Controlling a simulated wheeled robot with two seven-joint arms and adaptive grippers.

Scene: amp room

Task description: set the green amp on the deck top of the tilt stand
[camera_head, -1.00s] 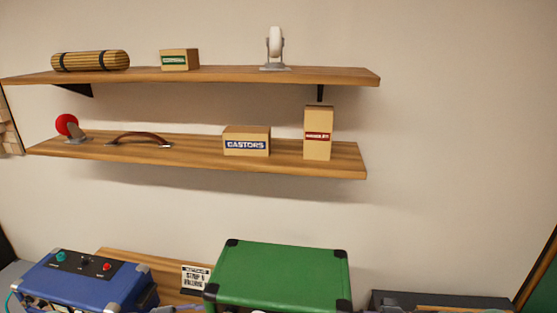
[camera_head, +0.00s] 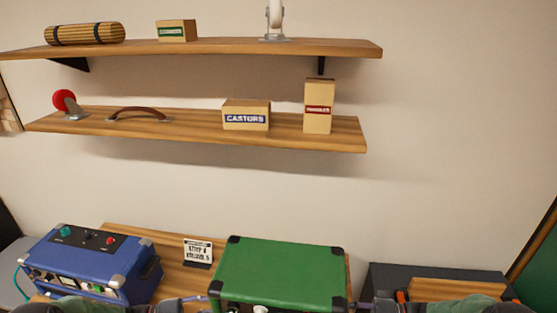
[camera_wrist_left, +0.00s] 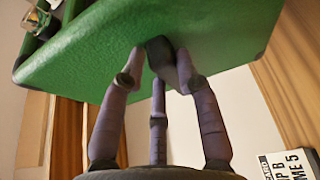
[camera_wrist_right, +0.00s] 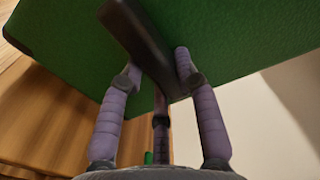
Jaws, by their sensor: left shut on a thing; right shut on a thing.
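The green amp (camera_head: 282,272) has black corners and is at the lower middle of the head view, in front of the bench. My left gripper (camera_head: 203,302) is at its left side and my right gripper (camera_head: 353,304) at its right side. In the left wrist view, the fingers (camera_wrist_left: 160,85) are shut on a dark side handle (camera_wrist_left: 160,58) of the amp. In the right wrist view, the fingers (camera_wrist_right: 155,80) close around another dark handle (camera_wrist_right: 135,35). A dark grey piece with a wooden top (camera_head: 458,288) stands at right; I cannot tell whether it is the tilt stand.
A blue amp (camera_head: 85,262) sits on the wooden bench (camera_head: 180,275) at left. A small printed sign (camera_head: 198,252) stands between the amps. Two wall shelves (camera_head: 200,47) (camera_head: 200,128) hold boxes and hardware above. The wall between shelves and bench is clear.

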